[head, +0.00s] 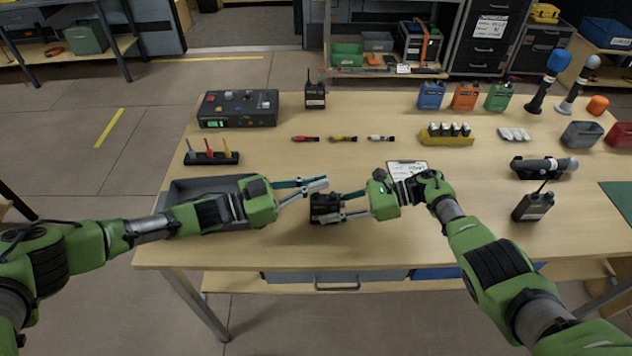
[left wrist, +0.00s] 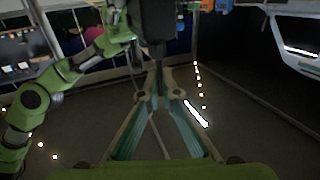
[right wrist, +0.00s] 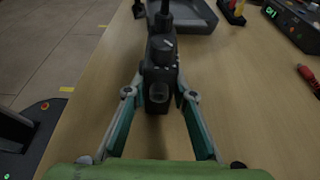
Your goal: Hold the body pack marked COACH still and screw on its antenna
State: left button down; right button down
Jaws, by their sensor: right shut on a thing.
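The black body pack (head: 325,205) stands near the table's front edge; its COACH marking is not readable. My right gripper (head: 320,216) is shut on it, one finger on each side. In the right wrist view the pack (right wrist: 160,75) shows a knob on top and a dark stalk, seemingly the antenna (right wrist: 165,14), rising out of frame. My left gripper (head: 325,182) is just above the pack, its fingertips closed around a narrow dark piece, seemingly that antenna (left wrist: 157,55). The thread is hidden.
A grey tray (head: 180,196) lies under my left arm. Another pack with an antenna (head: 534,206) stands at right, one more (head: 315,95) at the back.

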pick_arm(q)
jog(key=shift+w+m+g+h, duration=0.1)
jog(key=shift+m+g+h, duration=0.3)
jog(key=shift+m+g, duration=0.6)
jog(key=shift+a, duration=0.1)
jog(key=c, duration=2.4)
grip_release()
jog(key=shift+o, duration=0.2)
jog(key=shift+s+f+n+t+y, duration=0.15)
jog(key=shift+n+t+y, duration=0.1)
jog(key=shift+n+t, duration=0.35)
jog(key=shift+s+r+n+t+y, duration=0.1)
jog(key=shift+n+t+y, duration=0.15)
jog(key=shift+n+t, duration=0.75)
jog(key=shift+t, duration=0.1)
jog(key=shift+n+t+y, duration=0.3)
jog(key=shift+t+y, duration=0.1)
jog(key=shift+t, duration=0.1)
jog(key=shift+w+n+t+y, duration=0.1)
jog(key=shift+n+t+y, duration=0.2)
jog(key=shift+t+y, duration=0.15)
